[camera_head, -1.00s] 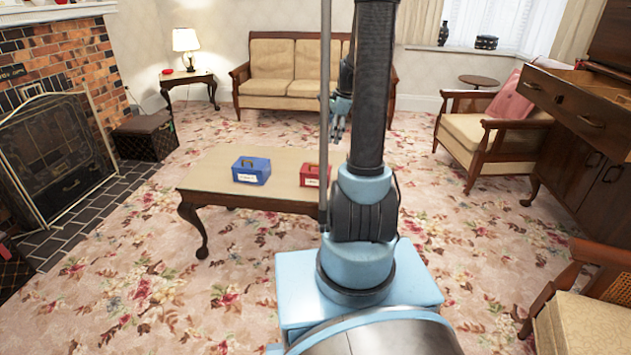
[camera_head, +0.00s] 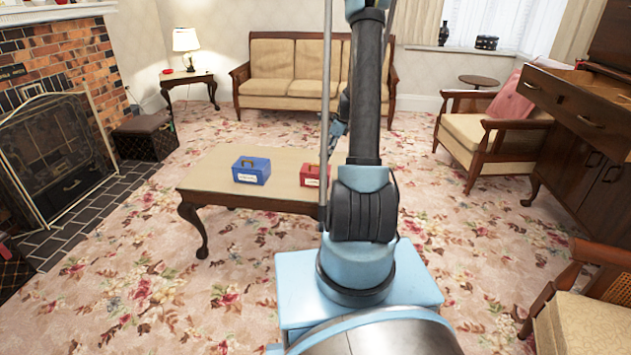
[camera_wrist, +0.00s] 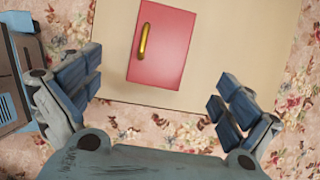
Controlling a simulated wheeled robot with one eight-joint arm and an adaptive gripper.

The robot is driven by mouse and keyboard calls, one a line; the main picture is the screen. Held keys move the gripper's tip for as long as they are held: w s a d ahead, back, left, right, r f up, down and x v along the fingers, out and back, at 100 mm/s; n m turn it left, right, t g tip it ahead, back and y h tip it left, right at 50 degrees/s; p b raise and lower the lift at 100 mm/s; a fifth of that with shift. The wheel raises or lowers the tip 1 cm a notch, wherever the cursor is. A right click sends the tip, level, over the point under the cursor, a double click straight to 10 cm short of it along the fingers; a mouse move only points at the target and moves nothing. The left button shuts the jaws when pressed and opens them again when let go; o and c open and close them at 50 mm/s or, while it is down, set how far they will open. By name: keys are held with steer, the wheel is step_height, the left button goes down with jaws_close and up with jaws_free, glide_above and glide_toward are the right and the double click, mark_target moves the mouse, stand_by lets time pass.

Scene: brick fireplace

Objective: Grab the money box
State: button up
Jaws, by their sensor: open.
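Two metal-looking boxes with gold handles and white front labels stand on the coffee table (camera_head: 285,158). The blue box (camera_head: 251,171) is left of the red box (camera_head: 310,176). My arm hides the red box's right part in the head view. In the wrist view, the red box (camera_wrist: 161,45) is seen from above, its gold handle (camera_wrist: 144,42) running roughly up the picture. My gripper (camera_wrist: 157,90) is open and empty, its fingers spread either side of and below the box, not visibly touching it. In the head view my gripper is mostly hidden behind my arm.
A sofa (camera_head: 293,70) stands behind the table, and a side table with a lamp (camera_head: 186,42) at the back left. An armchair (camera_head: 487,124) and a wooden cabinet (camera_head: 577,140) are on the right. A fireplace screen (camera_head: 50,150) is at left. Carpet left of the table is clear.

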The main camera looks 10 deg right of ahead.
mark_target(317, 168)
steer(key=shift+x, duration=5.9)
steer(key=shift+w+d, duration=0.1)
steer(key=c, duration=1.3)
